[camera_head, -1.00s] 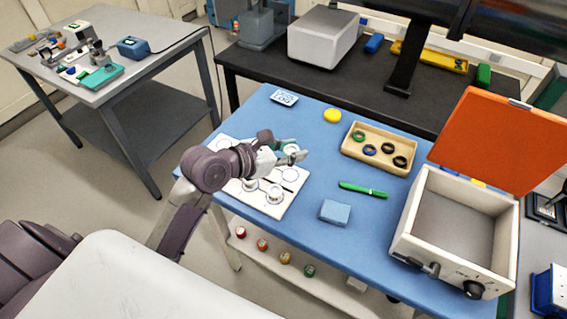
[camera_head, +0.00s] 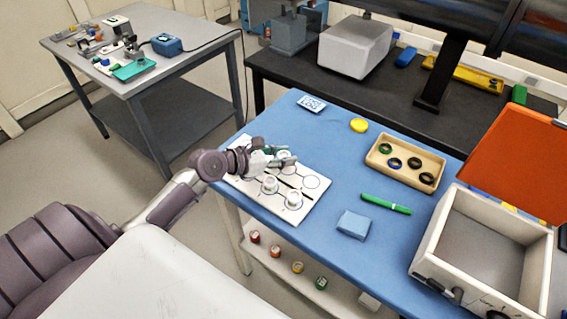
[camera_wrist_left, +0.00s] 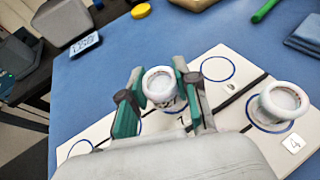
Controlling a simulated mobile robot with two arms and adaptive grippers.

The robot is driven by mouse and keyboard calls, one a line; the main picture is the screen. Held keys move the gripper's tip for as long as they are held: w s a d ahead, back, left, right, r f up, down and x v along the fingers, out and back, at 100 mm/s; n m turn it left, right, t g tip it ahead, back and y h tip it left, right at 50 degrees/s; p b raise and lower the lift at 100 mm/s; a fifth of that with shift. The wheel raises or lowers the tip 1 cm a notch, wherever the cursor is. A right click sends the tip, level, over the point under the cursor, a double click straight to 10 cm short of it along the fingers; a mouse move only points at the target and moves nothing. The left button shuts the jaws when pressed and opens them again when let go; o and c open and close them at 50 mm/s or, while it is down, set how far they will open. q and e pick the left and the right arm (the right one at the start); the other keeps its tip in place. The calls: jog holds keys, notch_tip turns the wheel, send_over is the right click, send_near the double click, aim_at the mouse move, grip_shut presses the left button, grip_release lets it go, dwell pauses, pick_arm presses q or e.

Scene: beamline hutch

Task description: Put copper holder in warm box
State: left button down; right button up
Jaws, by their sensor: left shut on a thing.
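My left gripper (camera_head: 286,159) is shut on a round, pale holder (camera_head: 283,153) with a white rim, over the far part of a white board (camera_head: 315,207). In the left wrist view the gripper (camera_wrist_left: 160,80) has a finger on each side of the holder (camera_wrist_left: 162,85). Its copper colour does not show, and I cannot tell whether its base touches the board. Two similar holders, a left one (camera_head: 270,184) and a right one (camera_head: 294,200), stand on the board. The warm box (camera_head: 432,243) is at the right with its orange lid (camera_head: 525,155) raised and its inside empty. My right gripper is not in view.
Between board and box lie a green pen (camera_head: 386,204) and a blue folded cloth (camera_head: 354,225). A tan tray (camera_head: 404,160) with several rings is behind them. A yellow disc (camera_head: 359,125) and a labelled card (camera_head: 311,104) lie at the back of the blue table (camera_head: 325,150).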

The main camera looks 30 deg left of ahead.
pick_arm(q)
jog(key=shift+f, duration=1.25)
jog(key=c, duration=0.8)
grip_release()
jog(key=shift+f, duration=0.15)
jog(key=shift+c, duration=0.2)
